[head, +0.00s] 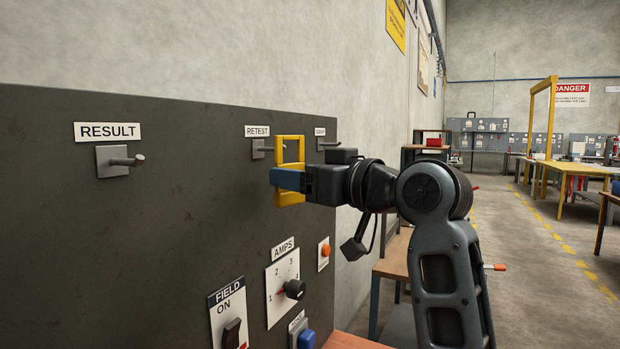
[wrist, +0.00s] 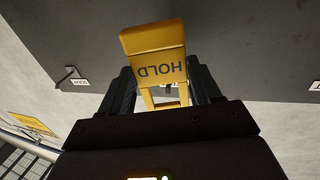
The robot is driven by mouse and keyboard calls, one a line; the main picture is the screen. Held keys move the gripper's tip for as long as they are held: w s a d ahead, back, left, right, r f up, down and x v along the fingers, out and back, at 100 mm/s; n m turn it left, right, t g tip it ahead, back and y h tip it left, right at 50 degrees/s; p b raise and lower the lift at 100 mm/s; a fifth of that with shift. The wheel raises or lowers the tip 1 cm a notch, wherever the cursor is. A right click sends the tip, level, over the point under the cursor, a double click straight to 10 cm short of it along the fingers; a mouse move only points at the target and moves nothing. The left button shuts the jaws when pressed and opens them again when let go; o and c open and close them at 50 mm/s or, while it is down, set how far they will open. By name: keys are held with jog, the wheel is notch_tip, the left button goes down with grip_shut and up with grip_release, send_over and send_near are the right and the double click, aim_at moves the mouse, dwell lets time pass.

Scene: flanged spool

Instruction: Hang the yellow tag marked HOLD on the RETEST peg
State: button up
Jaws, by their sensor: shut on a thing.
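The yellow tag (head: 290,140), a flat piece with a frame-like opening at its upper end, is upright in front of the dark panel. In the wrist view the tag (wrist: 150,42) shows HOLD upside down. My gripper (head: 287,180) is shut on its lower part, with blue fingers across it; its fingers (wrist: 160,88) also flank the tag in the wrist view. The RETEST peg (head: 265,149) sticks out of the panel just left of the tag's upper end, under its label. The tag partly overlaps that area, and I cannot tell whether the peg enters the opening.
The RESULT peg (head: 125,161) is on the panel at left. Another peg (head: 328,144) with a small label is just right of the tag. Below are the AMPS dial (head: 292,289), the FIELD switch (head: 231,333) and an orange button (head: 325,250).

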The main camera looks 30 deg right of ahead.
jog(key=shift+w+a, duration=0.7)
jog(key=shift+w, duration=0.25)
jog(key=shift+w+a+f, duration=0.3)
jog(key=shift+w+f, duration=0.1)
jog(key=shift+w, duration=0.1)
jog(key=o, duration=1.1)
